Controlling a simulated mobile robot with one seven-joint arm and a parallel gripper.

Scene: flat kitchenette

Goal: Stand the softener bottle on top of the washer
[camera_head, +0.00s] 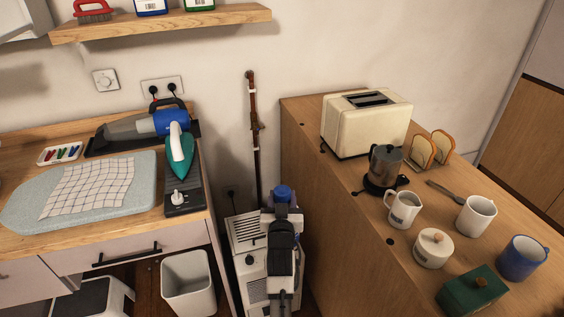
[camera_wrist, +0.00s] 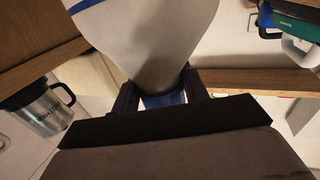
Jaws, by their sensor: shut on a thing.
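The softener bottle is white with a blue stripe and fills the upper middle of the wrist view (camera_wrist: 145,40). My gripper (camera_wrist: 160,100) is shut on its narrower end, where a blue part shows between the fingers. In the head view my gripper (camera_head: 282,207) is in the gap between the two counters, with a blue part of the bottle (camera_head: 283,192) at its far end; my arm hides most of the rest. A white appliance (camera_head: 243,231) with a slatted top and a dial stands below and behind; I cannot tell whether it is the washer.
The right counter (camera_head: 320,180) holds a toaster (camera_head: 365,125), a moka pot (camera_head: 384,165), a pitcher (camera_head: 403,210) and mugs. The left counter (camera_head: 20,138) holds an iron (camera_head: 180,150) and a handheld vacuum (camera_head: 170,122). A brown pole (camera_head: 254,125) stands by the wall. A bin (camera_head: 187,285) is below left.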

